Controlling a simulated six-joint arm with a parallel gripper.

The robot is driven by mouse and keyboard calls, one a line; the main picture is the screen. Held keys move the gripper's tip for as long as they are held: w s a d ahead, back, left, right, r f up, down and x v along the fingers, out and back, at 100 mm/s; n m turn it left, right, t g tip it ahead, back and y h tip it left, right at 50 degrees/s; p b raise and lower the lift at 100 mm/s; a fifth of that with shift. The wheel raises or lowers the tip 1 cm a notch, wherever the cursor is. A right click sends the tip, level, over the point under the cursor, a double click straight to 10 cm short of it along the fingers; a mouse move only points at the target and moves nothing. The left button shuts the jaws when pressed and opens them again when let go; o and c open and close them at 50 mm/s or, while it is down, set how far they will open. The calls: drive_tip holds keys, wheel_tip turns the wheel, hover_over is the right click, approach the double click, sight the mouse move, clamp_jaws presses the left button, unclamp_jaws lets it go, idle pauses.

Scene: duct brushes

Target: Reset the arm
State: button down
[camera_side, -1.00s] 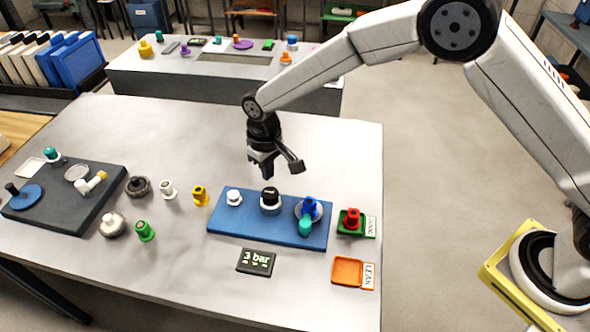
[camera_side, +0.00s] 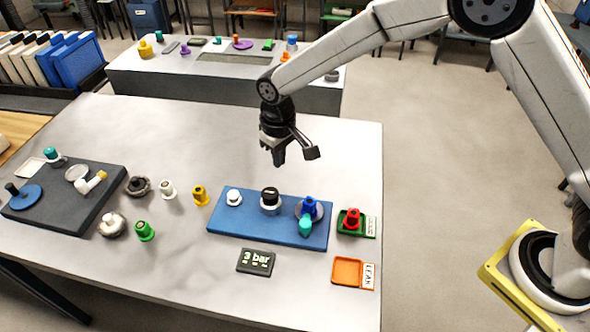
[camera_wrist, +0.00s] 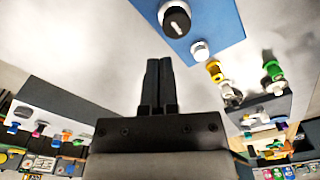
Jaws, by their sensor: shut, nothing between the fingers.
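My gripper (camera_side: 280,157) hangs above the table, behind the blue board (camera_side: 268,232) and clear of everything below it. Its fingers are shut and empty, and they show side by side in the wrist view (camera_wrist: 160,62). On the blue board stand a white fitting (camera_side: 234,198), a black-topped knob (camera_side: 270,197) and a blue fitting (camera_side: 310,206) with a teal part (camera_side: 306,227). In the wrist view the black knob (camera_wrist: 177,21) and the white fitting (camera_wrist: 200,48) lie beyond the fingertips.
A red fitting (camera_side: 351,220) sits in the green tray at right; the orange tray (camera_side: 347,271) is empty. A display (camera_side: 256,262) reads "3 bar". Loose fittings, such as the yellow one (camera_side: 200,196), stand left of the board. A grey board (camera_side: 75,217) lies farther left.

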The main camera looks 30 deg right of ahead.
drive_tip(key=s+d+r+m+t, duration=0.1)
drive_tip(key=s+d+r, duration=0.1)
drive_tip(key=s+d, duration=0.7)
drive_tip(key=s+d+r+m+t, duration=0.1)
drive_tip(key=s+d+r, duration=0.1)
drive_tip(key=s+d, duration=0.8)
drive_tip(key=shift+s+d+r+m, duration=0.2)
drive_tip(key=shift+s+r+m, duration=0.2)
drive_tip(key=shift+s, duration=0.2)
